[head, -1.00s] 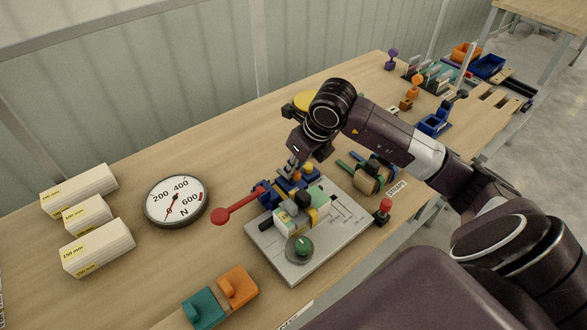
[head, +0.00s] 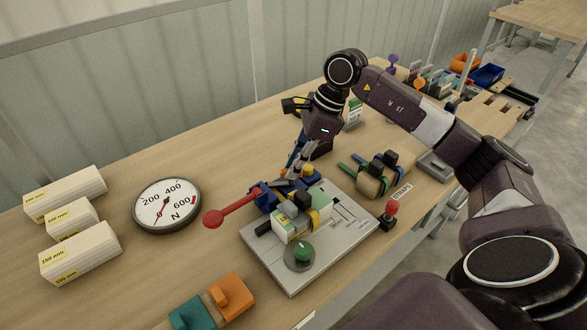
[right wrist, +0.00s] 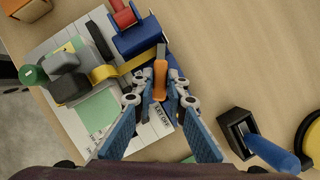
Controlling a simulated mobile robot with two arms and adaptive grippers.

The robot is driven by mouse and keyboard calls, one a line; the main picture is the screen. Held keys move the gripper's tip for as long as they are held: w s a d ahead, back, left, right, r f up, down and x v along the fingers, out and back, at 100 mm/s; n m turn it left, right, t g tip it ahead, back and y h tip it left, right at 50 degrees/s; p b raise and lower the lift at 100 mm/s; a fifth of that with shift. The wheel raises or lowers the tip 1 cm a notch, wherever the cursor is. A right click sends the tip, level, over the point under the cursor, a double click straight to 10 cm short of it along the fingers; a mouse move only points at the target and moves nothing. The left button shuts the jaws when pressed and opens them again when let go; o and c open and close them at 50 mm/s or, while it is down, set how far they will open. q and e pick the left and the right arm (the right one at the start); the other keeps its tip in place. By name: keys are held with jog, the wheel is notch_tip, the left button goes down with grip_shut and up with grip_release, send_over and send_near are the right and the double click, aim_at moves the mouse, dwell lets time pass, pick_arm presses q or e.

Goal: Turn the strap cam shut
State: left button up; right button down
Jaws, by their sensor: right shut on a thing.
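In the right wrist view an orange cam lever (right wrist: 160,80) sits between the fingertips of my right gripper (right wrist: 160,88), which is shut on it. The lever is beside a blue block (right wrist: 137,38) at the fixture's edge. In the head view my right gripper (head: 289,170) points down at the blue mechanism (head: 268,198), partly hiding the lever. A yellow strap (right wrist: 104,73) runs from the blue block towards a carton (head: 288,224) on the grey plate (head: 345,228). The cam's exact angle is hard to tell. My left gripper is not in view.
A red-knobbed handle (head: 213,219) sticks out left of the mechanism. A round force dial (head: 167,204) stands further left, near white boxes (head: 80,252). Orange (head: 232,296) and teal (head: 192,312) blocks lie in front. A red-topped post (head: 390,209) is right of the plate.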

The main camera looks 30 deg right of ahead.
jog(key=n+g, duration=0.1)
jog(key=n, duration=0.2)
jog(key=n+g+b, duration=0.1)
jog(key=n, duration=0.2)
jog(key=shift+w+y, duration=0.2)
jog(key=shift+y, duration=0.1)
jog(key=shift+n, duration=0.3)
jog(key=c, duration=1.9)
grip_release()
jog(key=shift+c, duration=0.2)
jog(key=v, duration=1.2)
jog(key=shift+w, duration=0.15)
jog(key=shift+r, duration=0.1)
